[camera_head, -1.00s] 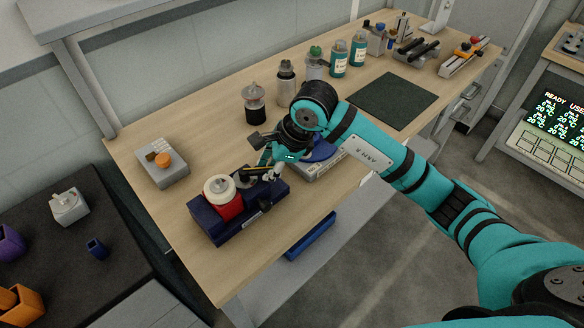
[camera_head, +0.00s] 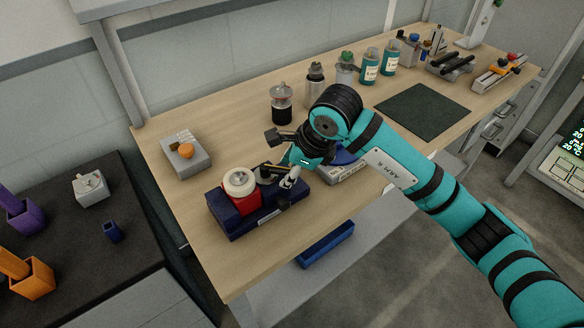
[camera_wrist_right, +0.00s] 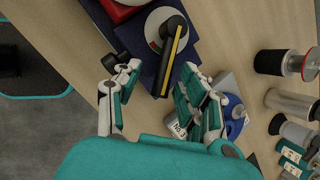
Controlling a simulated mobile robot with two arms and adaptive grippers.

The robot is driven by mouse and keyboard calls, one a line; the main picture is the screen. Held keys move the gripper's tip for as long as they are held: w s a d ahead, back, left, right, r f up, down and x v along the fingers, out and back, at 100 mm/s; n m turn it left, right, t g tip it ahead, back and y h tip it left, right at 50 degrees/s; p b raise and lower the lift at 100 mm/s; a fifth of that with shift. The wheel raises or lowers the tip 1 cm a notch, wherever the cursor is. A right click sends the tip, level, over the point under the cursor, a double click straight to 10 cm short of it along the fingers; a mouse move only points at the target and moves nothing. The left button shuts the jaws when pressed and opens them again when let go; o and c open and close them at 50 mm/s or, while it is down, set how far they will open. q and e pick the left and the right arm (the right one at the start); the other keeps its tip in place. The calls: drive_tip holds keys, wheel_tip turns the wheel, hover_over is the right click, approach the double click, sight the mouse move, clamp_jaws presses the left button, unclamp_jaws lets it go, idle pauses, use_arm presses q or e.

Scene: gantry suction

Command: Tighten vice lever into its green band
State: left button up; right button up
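The vice has a dark blue base (camera_head: 225,222), a red block (camera_head: 241,204) and a white round top (camera_head: 239,183). Its black lever with a yellow stripe shows in the right wrist view (camera_wrist_right: 172,45), pivoting over a pale dial with red and green marks. The green band (camera_wrist_right: 158,18) is partly covered by the lever. My right gripper (camera_wrist_right: 161,69) is open, with one finger on each side of the lever's free end; a gap shows on both sides. In the head view my right gripper (camera_head: 287,178) is over the vice's right end. My left gripper is in neither view.
A blue round part on a light grey labelled block (camera_head: 345,172) stands close right of the gripper. A grey box with an orange knob (camera_head: 186,153) is at the left. Bottles and canisters (camera_head: 315,85) line the back. A dark green mat (camera_head: 422,110) lies clear.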

drive_tip(key=shift+w, duration=0.1)
drive_tip(key=shift+d+r, duration=0.15)
drive_tip(key=shift+r, duration=0.15)
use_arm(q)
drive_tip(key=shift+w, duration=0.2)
use_arm(e)
drive_tip(key=v, duration=1.1)
drive_tip(key=shift+s, duration=0.2)
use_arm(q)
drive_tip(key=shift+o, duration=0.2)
use_arm(e)
drive_tip(key=shift+r, duration=0.1)
